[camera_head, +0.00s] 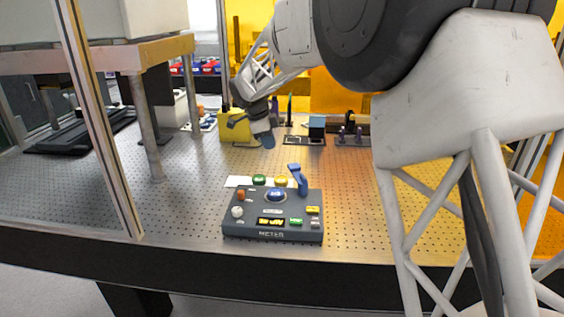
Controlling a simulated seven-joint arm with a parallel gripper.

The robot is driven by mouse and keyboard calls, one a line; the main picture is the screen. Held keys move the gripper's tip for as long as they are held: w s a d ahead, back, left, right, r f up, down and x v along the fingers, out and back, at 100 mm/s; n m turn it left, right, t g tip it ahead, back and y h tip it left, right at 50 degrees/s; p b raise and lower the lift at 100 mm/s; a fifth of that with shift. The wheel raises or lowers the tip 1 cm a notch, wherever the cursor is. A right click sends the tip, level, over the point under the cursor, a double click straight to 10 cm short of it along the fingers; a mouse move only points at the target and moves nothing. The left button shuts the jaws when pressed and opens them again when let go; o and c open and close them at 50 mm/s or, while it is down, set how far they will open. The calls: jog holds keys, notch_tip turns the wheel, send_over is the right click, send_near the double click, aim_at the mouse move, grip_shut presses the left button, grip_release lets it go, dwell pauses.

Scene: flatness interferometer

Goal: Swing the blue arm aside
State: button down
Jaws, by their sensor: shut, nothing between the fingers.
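The blue arm (299,179) stands up at the back right of a dark grey box marked METER (272,216). It leans a little, with its wider end at the top. My gripper (266,140) is above and behind the box, to the left of the blue arm and apart from it. Its fingers are shut and empty, pointing down. The foot of the blue arm is partly hard to make out against the box.
The box carries a blue dome (275,195), a green button (259,180), a yellow button (281,181) and small knobs. A yellow block (236,126) and a small blue block (317,123) stand behind. The perforated table (180,205) is clear left of the box.

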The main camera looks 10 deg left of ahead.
aim_at(297, 177)
jog(key=a+n, duration=0.3)
jog(key=n, duration=0.1)
jog(key=shift+w+a+r+t+h, duration=0.2)
jog(key=shift+w+r+t+h, duration=0.1)
jog(key=shift+w+h, duration=0.1)
jog(key=shift+f, duration=0.1)
jog(key=w+d+f, duration=0.2)
jog(key=d+f, duration=0.5)
jog(key=f, duration=0.2)
jog(key=shift+w, duration=0.4)
jog(key=shift+d, duration=0.1)
jog(key=shift+w+d, duration=0.1)
